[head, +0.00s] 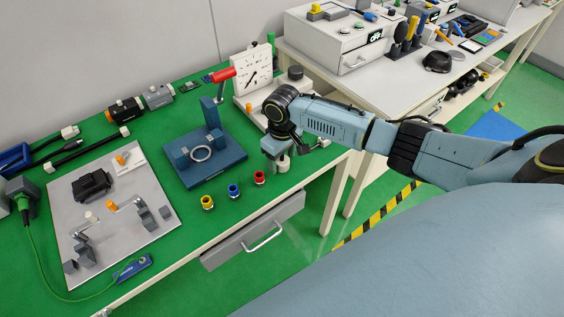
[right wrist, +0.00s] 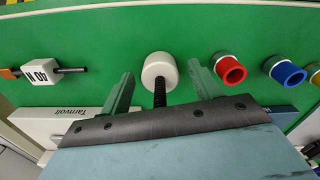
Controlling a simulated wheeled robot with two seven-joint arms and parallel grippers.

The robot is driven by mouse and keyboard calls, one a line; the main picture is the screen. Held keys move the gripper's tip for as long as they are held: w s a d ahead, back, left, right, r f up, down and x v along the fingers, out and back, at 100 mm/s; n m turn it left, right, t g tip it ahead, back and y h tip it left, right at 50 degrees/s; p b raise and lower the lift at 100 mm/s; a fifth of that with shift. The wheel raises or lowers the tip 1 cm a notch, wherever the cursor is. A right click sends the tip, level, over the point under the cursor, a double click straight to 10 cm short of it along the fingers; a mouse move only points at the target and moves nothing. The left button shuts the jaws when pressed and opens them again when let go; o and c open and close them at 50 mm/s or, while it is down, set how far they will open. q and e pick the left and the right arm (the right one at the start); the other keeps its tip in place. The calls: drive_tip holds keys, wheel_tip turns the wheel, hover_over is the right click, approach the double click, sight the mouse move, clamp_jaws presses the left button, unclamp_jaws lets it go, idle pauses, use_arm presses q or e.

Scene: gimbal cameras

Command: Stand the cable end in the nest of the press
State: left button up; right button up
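A white cylinder with a black ribbed stem (right wrist: 156,70), which looks like the cable end, stands on the green mat in the right wrist view. It also shows below my gripper in the head view (head: 283,164). My right gripper (right wrist: 161,82) is open, with one finger on each side of the stem and clear gaps between. My left gripper is not in view.
Red (head: 259,178), blue (head: 233,190) and yellow (head: 207,202) cups stand left of my gripper. A blue fixture (head: 226,168) with a post and ring is behind them. A tagged white block on a black rod (right wrist: 42,72) lies beside the cylinder. The table's front edge is close.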

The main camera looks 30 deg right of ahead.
drive_tip(key=c, duration=1)
drive_tip(key=shift+r, duration=0.1)
